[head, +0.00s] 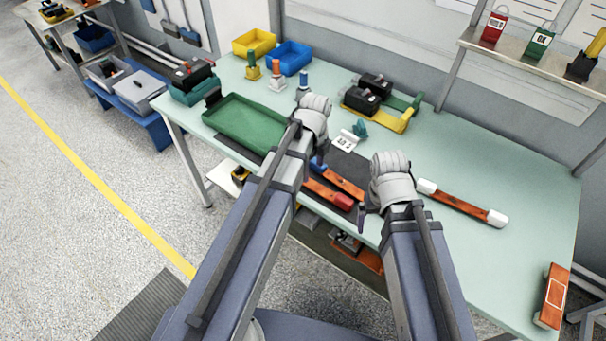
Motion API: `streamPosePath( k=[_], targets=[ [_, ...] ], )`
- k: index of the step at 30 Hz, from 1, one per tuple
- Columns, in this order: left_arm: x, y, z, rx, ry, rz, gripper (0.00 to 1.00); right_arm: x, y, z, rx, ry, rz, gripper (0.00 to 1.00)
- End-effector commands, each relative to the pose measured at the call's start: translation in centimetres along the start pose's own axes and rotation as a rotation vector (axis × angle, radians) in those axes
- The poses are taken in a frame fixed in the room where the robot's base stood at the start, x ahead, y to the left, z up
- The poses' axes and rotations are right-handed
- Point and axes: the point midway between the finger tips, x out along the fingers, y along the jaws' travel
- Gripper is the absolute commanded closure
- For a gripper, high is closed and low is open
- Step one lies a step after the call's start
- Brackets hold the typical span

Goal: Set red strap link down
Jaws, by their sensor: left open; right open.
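The red strap link (343,201), a copper-coloured bar with a red end cap, lies on the dark mat (350,167) at the table's front edge. Its left part is hidden behind my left arm. A similar bar with a blue end (319,164) lies just behind it, and one with white ends (462,204) lies to the right on the bare table. My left gripper (297,132) is open, mostly hidden by its own arm, left of the bars. My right gripper (363,213) is open, just right of the red cap and apart from it; its fingertips are partly hidden.
A green tray (238,125) lies left of my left arm. Black devices (366,92) on a yellow-green base, a white card (345,140), and yellow (254,44) and blue (288,58) bins stand farther back. An orange block (553,296) sits at the right edge.

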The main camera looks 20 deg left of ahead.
Motion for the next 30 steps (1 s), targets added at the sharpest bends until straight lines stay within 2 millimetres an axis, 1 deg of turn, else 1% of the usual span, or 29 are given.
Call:
streamPosePath(
  k=[4, 7, 15, 20, 23, 26, 30],
  targets=[
    [0.0, 0.0, 0.0, 0.000, 0.003, -0.001, 0.22, 0.0, 0.0, 0.0, 0.000, 0.000, 0.000, 0.02],
    [0.4, 0.0, 0.0, 0.000, 0.003, -0.001, 0.22, 0.4, 0.0, 0.0, 0.000, 0.000, 0.000, 0.02],
    [2.7, 0.0, 0.0, 0.000, 0.002, -0.001, 0.22, 2.7, -0.2, -0.1, 0.000, 0.000, 0.000, 0.02],
    [2.6, 0.0, 0.0, 0.000, 0.002, -0.001, 0.22, 2.6, -0.2, -0.1, 0.000, 0.000, 0.000, 0.02],
    [2.9, -0.1, 0.0, 0.000, 0.002, -0.001, 0.22, 2.9, -0.3, -0.2, 0.000, 0.000, 0.000, 0.02],
    [3.6, -0.1, 0.0, 0.000, 0.002, -0.001, 0.22, 3.6, -0.3, -0.2, 0.000, 0.000, 0.000, 0.02],
    [5.3, -0.3, 0.1, 0.000, 0.002, -0.001, 0.22, 5.2, -0.5, -0.3, 0.000, 0.000, 0.000, 0.02]
  ],
)
